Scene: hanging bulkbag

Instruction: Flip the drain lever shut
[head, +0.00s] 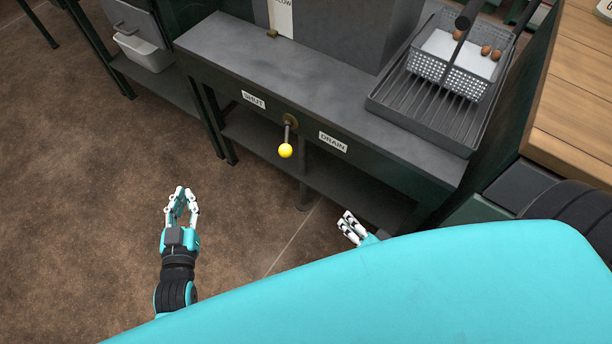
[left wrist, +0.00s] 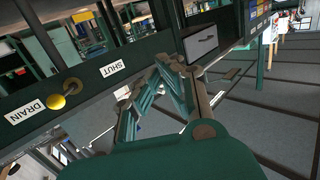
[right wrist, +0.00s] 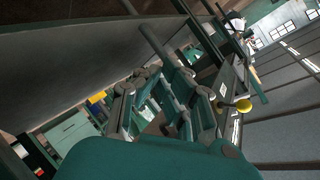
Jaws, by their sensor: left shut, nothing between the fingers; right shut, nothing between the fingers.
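The drain lever (head: 287,133) is a short metal rod with a yellow ball knob (head: 285,150). It pivots on the counter's front panel between a SHUT label (head: 254,100) on the left and a DRAIN label (head: 333,142) on the right. The knob sticks out from the panel; in the left wrist view the knob (left wrist: 57,102) lies on the DRAIN label's side of the pivot. My left gripper (head: 180,191) is shut and empty, left of and in front of the lever, apart from it. My right gripper (head: 349,217) is shut and empty, below and right of the lever, partly hidden by my own body.
A grey counter (head: 225,49) runs above the panel, with a lower shelf (head: 345,190) beneath. A perforated basket (head: 457,55) with several brown eggs sits on a ribbed drainboard (head: 424,108) at right. A wooden top (head: 575,95) stands farther right. Brown floor (head: 90,200) is open at left.

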